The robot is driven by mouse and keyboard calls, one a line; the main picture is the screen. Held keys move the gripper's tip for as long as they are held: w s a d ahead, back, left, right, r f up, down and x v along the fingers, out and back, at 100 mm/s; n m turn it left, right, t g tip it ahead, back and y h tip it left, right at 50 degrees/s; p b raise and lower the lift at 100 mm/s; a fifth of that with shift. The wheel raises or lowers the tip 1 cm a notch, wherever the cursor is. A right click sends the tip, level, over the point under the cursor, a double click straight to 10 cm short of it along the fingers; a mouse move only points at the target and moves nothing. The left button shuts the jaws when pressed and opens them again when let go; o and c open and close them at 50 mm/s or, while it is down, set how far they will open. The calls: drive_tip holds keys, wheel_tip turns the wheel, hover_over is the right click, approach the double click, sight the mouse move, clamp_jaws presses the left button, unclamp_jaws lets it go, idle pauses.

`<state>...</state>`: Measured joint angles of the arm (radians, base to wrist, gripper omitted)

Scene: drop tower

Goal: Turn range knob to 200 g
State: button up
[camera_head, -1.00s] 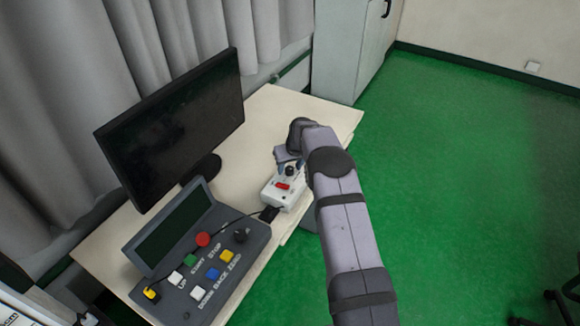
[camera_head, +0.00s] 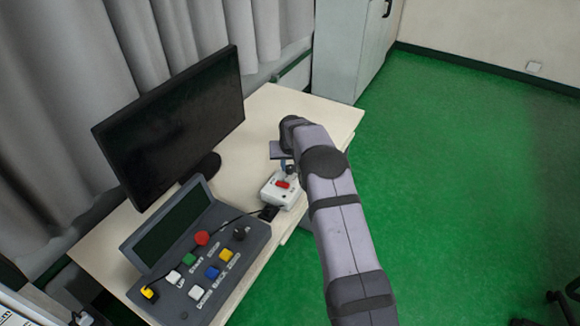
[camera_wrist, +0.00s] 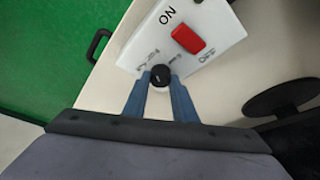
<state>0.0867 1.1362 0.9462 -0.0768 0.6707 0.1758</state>
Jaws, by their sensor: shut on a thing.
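The range knob is a small black round knob (camera_wrist: 161,75) on a white box (camera_wrist: 218,50) with a red switch (camera_wrist: 188,39) marked ON and OFF. My gripper (camera_wrist: 160,82) is shut on the knob, with a blue finger on either side of it in the wrist view. The small lettering beside the knob is too blurred to read, so its setting cannot be told. In the head view the white box (camera_head: 275,197) sits near the table's right edge, and my gripper (camera_head: 287,167) reaches it from behind. My arm hides part of the area there.
A grey console (camera_head: 165,290) with coloured buttons and a dark screen stands in front of the box, at lower left. A black monitor (camera_head: 175,120) stands at left. A cable runs to the box. The table top (camera_head: 262,115) is clear toward the back.

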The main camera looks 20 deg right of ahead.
sight(290, 179)
drive_tip(key=o, duration=1)
drive_tip(key=shift+o, duration=0.2)
drive_tip(key=b+v, duration=0.2)
drive_tip(key=v, duration=0.5)
drive_tip(key=shift+r, duration=0.15)
drive_tip(key=shift+s, duration=0.1)
